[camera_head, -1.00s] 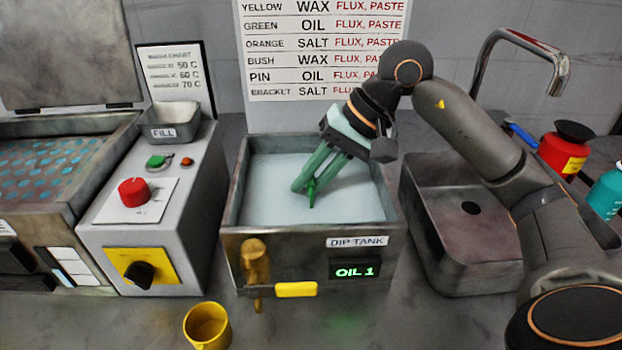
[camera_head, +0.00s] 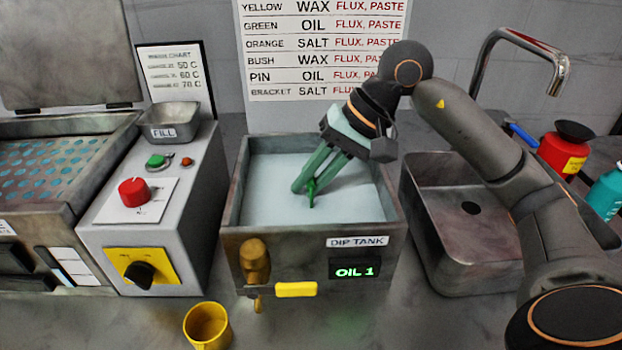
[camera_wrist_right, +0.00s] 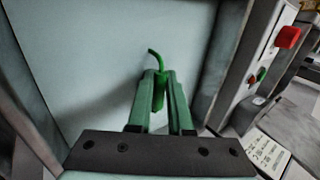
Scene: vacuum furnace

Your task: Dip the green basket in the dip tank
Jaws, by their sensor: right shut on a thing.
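The dip tank (camera_head: 290,262) is an open metal box filled with pale liquid, with a "DIP TANK" label and a display reading "OIL 1". My right gripper (camera_head: 306,188) reaches down into the tank opening. Its green fingers are shut on a small green piece, the visible part of the green basket (camera_head: 312,193). In the right wrist view a curved green stem of the basket (camera_wrist_right: 155,62) sticks out between the fingers (camera_wrist_right: 160,85). The rest of the basket is hidden, and I cannot tell how deep it sits. My left gripper is not in view.
A sink (camera_head: 450,250) with a tap stands right of the tank. A grey control box (camera_head: 190,225) with a red knob stands left. A yellow cup (camera_head: 207,326) stands in front. A wall chart (camera_head: 320,50) hangs behind. A red bottle (camera_head: 562,152) is at the far right.

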